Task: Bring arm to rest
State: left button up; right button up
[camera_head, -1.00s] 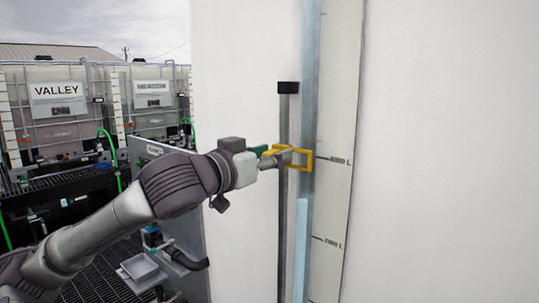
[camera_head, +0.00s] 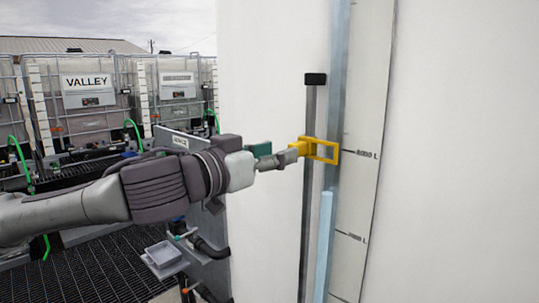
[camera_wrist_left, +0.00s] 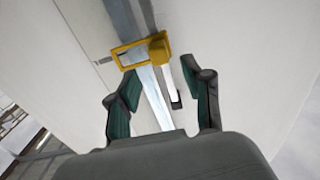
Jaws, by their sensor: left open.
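My left arm comes in from the left in the head view. Its gripper (camera_head: 279,156) is beside the yellow slider frame (camera_head: 324,150) on the tall white tank. In the left wrist view the gripper (camera_wrist_left: 158,90) has its two green-lined fingers spread apart with nothing held between them. The yellow slider (camera_wrist_left: 158,48) lies just beyond the fingertips there, around the sight tube. Whether a finger touches the slider, I cannot tell. My right gripper is not in view.
The white tank (camera_head: 455,150) fills the right side, with a grey rail (camera_head: 309,200) and a marked scale strip (camera_head: 362,150). Caged totes, one labelled VALLEY (camera_head: 88,88), stand at the left back. A small grey tray (camera_head: 163,254) and dark grating (camera_head: 95,270) are below the arm.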

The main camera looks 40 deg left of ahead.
pick_arm(q)
jog(key=shift+s+a, duration=0.1)
jog(key=shift+s, duration=0.35)
dwell(0.3)
